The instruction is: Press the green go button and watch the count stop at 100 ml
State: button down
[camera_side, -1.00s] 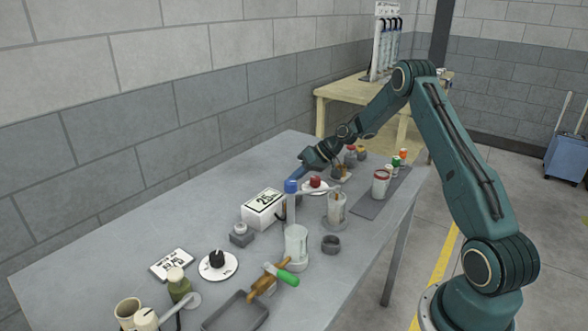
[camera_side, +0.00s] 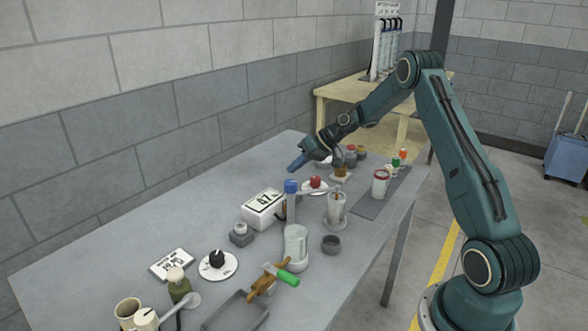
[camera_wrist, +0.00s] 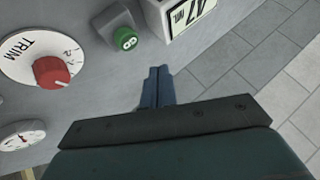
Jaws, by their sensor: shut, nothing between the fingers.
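The green go button (camera_wrist: 126,40) sits on a small grey box in the wrist view; I cannot make it out in the side view. The white counter box (camera_side: 263,210) has a display reading 47, and in the wrist view its display (camera_wrist: 190,16) shows 47 ml. My gripper (camera_side: 292,168) is shut and empty, with blue fingers, raised above the table and apart from the button. In the wrist view my fingertips (camera_wrist: 158,70) lie below and right of the button. A clear jug (camera_side: 296,248) stands at the blue-capped post (camera_side: 291,187).
The trim dial (camera_wrist: 52,72) with a red knob lies left of the button in the wrist view. A black-knob dial (camera_side: 217,262), a label plate (camera_side: 172,264), a green-handled tool (camera_side: 287,277) and a grey tray (camera_side: 236,314) are toward the front. The table's back left is clear.

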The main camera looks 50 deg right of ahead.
jog(key=shift+r, duration=0.7)
jog(key=s+a+r+n+g+h, duration=0.1)
jog(key=s+a+r, duration=0.5)
jog(key=a+r, duration=0.2)
jog(key=s+a+r+n+g+h, duration=0.1)
jog(key=s+a+r+h, duration=0.1)
jog(key=s+a+r, duration=0.45)
jog(key=s+a+r+h, duration=0.1)
jog(key=s+a, duration=0.2)
jog(key=s, duration=0.9)
jog(key=s+a+r+h, duration=0.1)
jog(key=s+a, duration=0.3)
jog(key=s, duration=0.7)
jog(key=shift+s+a+r, duration=0.3)
jog(key=shift+s+r, duration=0.05)
jog(key=shift+r, duration=0.35)
jog(key=c, duration=2.1)
grip_release()
